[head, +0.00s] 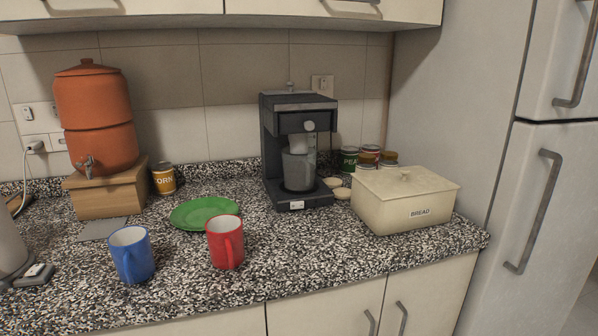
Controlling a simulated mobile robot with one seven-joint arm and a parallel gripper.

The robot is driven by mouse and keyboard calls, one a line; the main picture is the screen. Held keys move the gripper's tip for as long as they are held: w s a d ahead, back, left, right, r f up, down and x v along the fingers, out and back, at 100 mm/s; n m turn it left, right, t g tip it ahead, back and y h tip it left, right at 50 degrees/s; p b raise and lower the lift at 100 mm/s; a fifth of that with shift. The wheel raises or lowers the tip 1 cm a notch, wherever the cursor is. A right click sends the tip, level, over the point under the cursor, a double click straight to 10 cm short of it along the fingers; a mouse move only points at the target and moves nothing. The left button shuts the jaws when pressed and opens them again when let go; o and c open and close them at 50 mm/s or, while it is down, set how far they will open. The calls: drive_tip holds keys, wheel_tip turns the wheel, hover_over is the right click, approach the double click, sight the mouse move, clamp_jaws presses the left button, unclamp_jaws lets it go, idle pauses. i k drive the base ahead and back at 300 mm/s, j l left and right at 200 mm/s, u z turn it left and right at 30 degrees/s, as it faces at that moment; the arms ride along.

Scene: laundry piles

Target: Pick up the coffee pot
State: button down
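The coffee pot (298,170) is a dark, see-through jug. It stands upright inside the black coffee maker (299,101), on its base plate under the brewing head. The coffee maker stands near the back wall, at the middle of the speckled counter (290,262). My gripper is not in the head view, so its place and state do not show.
A red mug (225,242), a blue mug (132,254) and a green plate (205,212) lie left of the coffee maker. A cream bread box (404,205) and several cans (369,156) stand to its right. Cabinets (250,11) hang above. Counter directly in front is clear.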

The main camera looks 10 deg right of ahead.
sight(299, 159)
drive_tip(key=i+l+u, duration=0.3)
drive_tip(key=i, duration=0.3)
drive_tip(key=i+l+u, duration=0.3)
drive_tip(key=i+l, duration=0.25)
drive_tip(key=l, duration=0.1)
